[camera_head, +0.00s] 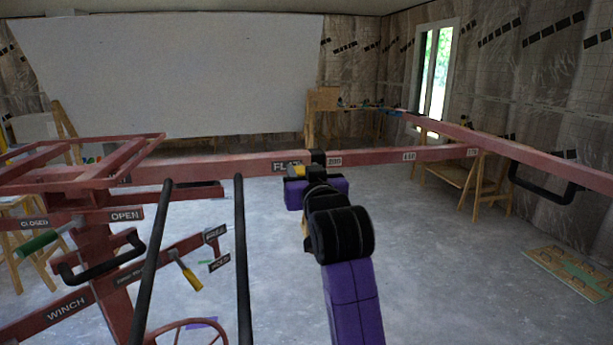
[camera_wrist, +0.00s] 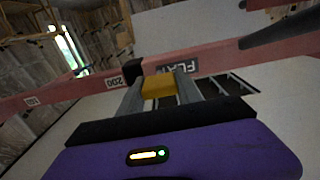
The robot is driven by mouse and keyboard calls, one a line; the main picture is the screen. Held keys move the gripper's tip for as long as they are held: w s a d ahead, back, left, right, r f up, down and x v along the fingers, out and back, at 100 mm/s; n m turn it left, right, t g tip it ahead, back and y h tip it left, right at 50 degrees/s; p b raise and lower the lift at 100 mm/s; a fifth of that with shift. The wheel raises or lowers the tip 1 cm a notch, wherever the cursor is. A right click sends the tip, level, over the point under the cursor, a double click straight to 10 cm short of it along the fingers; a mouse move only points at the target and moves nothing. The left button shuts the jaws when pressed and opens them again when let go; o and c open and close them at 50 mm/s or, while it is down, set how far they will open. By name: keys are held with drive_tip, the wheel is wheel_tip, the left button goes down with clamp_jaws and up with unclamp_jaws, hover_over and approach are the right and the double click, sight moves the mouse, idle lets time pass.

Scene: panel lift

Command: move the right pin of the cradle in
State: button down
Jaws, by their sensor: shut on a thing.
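The cradle's red crossbar (camera_head: 380,157) runs across the middle of the head view, with a FLAT label and number labels along it. It also shows in the wrist view (camera_wrist: 222,57). A black block (camera_head: 318,158) sits on the bar between FLAT and 200. A yellow piece (camera_wrist: 158,87), seemingly the grip of the right pin, is between my gripper's fingers in the wrist view. My gripper (camera_wrist: 159,92) is shut on it, close beside the bar near the FLAT label. My wrist hides much of this in the head view, and how deep the pin sits cannot be told.
The lift's red frame with black levers, a green handle (camera_head: 37,243) and a yellow handle (camera_head: 188,274) stands at left. Two black bars (camera_head: 242,260) rise left of my arm. A large white panel (camera_head: 180,75) is behind. The floor at right is mostly clear.

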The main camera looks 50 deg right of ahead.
drive_tip(key=shift+w+d, duration=0.1)
drive_tip(key=c, duration=0.8)
unclamp_jaws()
drive_tip(key=b+v, duration=0.1)
drive_tip(key=v, duration=0.7)
drive_tip(key=shift+w+b, duration=0.1)
drive_tip(key=shift+b, duration=0.2)
